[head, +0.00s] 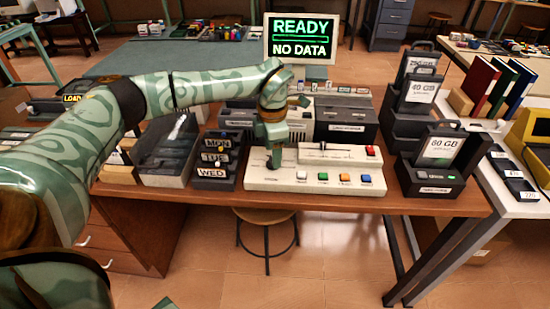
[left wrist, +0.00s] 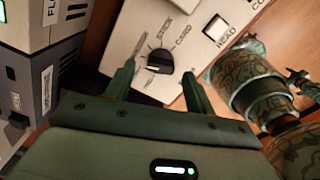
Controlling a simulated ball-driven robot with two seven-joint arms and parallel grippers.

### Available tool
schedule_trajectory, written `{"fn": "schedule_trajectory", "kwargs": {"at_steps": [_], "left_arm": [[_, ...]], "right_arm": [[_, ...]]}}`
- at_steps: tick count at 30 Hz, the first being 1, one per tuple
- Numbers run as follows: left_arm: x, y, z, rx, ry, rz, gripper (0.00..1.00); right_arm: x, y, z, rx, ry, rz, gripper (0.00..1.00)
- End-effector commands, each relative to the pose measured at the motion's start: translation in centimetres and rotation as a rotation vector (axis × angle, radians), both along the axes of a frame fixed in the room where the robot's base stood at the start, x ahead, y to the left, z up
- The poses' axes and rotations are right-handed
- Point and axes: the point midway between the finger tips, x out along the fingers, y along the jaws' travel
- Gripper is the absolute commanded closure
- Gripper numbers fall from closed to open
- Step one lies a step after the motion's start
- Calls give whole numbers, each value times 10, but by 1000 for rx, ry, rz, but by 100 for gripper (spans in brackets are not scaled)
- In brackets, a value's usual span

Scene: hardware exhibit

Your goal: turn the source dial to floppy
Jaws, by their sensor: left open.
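The source dial (left wrist: 160,61) is a black round knob on the white control panel (left wrist: 132,35), with the words STICK and CARD printed beside it in the left wrist view. A pale mark shows on the knob, but I cannot tell which word it points to. My left gripper (left wrist: 158,86) is open, with one finger on each side just short of the dial. In the head view my left gripper (head: 273,160) points down over the left part of the white panel (head: 262,182) and mostly hides the dial.
A screen (head: 301,39) behind reads READY and NO DATA. Coloured buttons (head: 344,178) line the panel's front, and a slider (head: 325,147) is behind them. Labelled trays (head: 213,172) stand left, dark drive units (head: 435,170) right. A READ button (left wrist: 215,28) is beside the dial.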

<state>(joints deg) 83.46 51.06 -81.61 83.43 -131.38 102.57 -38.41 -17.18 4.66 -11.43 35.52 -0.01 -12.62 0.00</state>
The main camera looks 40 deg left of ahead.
Motion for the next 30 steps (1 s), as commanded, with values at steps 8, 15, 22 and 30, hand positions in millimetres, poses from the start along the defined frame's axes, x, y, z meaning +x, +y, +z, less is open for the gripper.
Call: {"fn": "schedule_trajectory", "kwargs": {"at_steps": [8,15,22,30], "left_arm": [[0,0,-18,-1,-2,1,45],[0,0,-17,-1,-2,0,57],[0,0,-17,-1,-2,1,90],[0,0,-14,-1,-3,48,90]], "right_arm": [[-3,0,-6,1,7,0,64],[-3,1,-5,2,7,0,64],[-3,2,-5,3,6,-1,64],[1,2,2,3,-2,0,64]]}}
